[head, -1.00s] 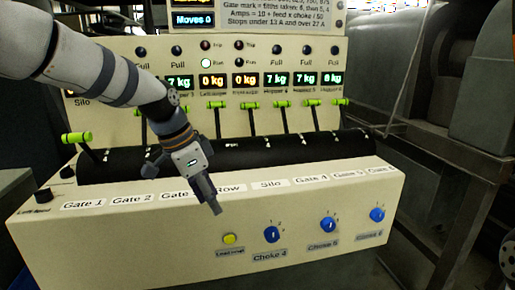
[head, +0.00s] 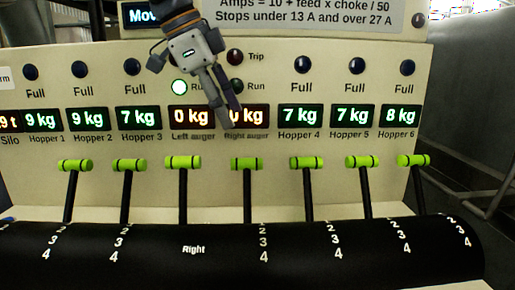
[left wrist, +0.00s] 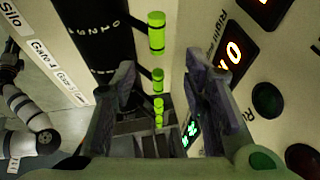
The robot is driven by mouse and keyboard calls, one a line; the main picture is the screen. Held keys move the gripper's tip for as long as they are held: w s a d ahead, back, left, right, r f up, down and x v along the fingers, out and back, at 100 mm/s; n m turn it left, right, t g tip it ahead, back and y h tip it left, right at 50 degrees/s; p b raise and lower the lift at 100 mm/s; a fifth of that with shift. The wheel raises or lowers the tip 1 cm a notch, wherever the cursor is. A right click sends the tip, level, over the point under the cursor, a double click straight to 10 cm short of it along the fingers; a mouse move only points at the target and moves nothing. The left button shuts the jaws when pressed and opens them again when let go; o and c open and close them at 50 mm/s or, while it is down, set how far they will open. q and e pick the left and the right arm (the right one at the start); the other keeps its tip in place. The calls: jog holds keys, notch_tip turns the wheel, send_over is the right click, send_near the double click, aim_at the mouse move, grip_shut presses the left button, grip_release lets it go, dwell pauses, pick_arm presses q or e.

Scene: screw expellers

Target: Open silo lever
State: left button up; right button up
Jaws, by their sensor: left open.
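The silo lever (head: 247,163) is a black rod with a green crossbar handle, fourth from the left in the head view. It stands nearly upright behind the black drum, with the numbers 3 and 4 visible below it. My left gripper (head: 226,108) is open and empty, above the silo lever and in front of the right auger display. It is apart from the handle. In the left wrist view, a green handle (left wrist: 157,35), which appears to be the silo lever's, shows large between the open fingers. My right gripper is not in view.
Similar green levers flank it: the row lever (head: 183,162) to the left and the Gate 4 lever (head: 307,162) to the right. The numbered black drum (head: 300,255) runs along below. The upright panel (head: 285,130) with weight displays stands close behind the levers.

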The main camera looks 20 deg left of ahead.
aim_at(249, 159)
pick_arm(q)
jog(key=x, duration=1)
jog(key=shift+s+d+f, duration=0.1)
jog(key=shift+f, duration=0.25)
grip_shut()
